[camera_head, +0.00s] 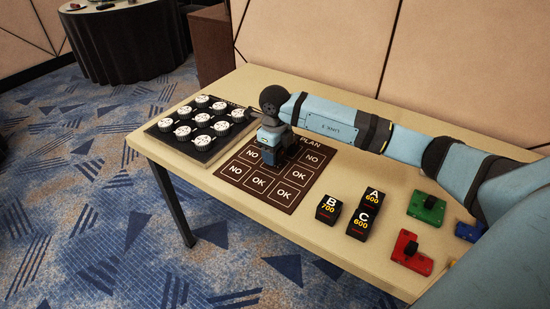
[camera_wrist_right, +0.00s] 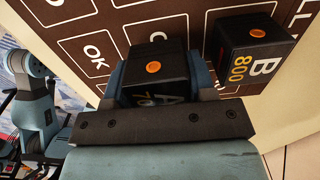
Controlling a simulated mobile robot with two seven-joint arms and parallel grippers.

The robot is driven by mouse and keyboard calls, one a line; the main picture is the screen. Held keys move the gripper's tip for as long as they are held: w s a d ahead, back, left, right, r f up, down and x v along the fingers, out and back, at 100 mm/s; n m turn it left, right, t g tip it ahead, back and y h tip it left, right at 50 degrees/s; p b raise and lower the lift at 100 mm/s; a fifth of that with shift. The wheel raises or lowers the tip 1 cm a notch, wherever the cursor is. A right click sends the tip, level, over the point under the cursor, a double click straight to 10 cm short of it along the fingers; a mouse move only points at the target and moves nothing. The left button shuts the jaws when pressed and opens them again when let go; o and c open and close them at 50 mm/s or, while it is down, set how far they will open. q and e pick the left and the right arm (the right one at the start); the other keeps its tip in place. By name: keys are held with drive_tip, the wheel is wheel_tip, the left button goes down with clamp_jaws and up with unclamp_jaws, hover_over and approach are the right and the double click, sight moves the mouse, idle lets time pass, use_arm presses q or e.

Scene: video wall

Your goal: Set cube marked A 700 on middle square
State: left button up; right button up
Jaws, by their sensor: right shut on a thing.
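My right gripper (camera_head: 277,153) is over the brown plan mat (camera_head: 262,202) in the head view, pointing down. In the right wrist view its fingers (camera_wrist_right: 158,82) are shut on a black cube marked A with a 7 showing (camera_wrist_right: 154,72), with an orange dot on top. The gripper covers the mat's middle square in the head view, and I cannot tell whether the cube touches the mat. A black cube marked B 800 (camera_wrist_right: 258,54) stands close beside the right finger. My left gripper is not in view.
Cubes marked B 700 (camera_head: 328,208), A 600 (camera_head: 373,197) and C 600 (camera_head: 362,224) stand right of the mat. A black board of white knobs (camera_head: 202,140) lies left. Green (camera_head: 426,207) and red (camera_head: 411,252) switch blocks are at right. The table's front edge is close.

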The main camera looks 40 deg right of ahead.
drive_tip(key=shift+f, duration=1.05)
drive_tip(key=shift+r, duration=0.1)
drive_tip(key=shift+f, duration=0.2)
drive_tip(key=o, duration=0.9)
drive_tip(key=shift+o, duration=0.2)
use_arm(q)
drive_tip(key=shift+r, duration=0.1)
use_arm(e)
drive_tip(key=shift+r, duration=0.15)
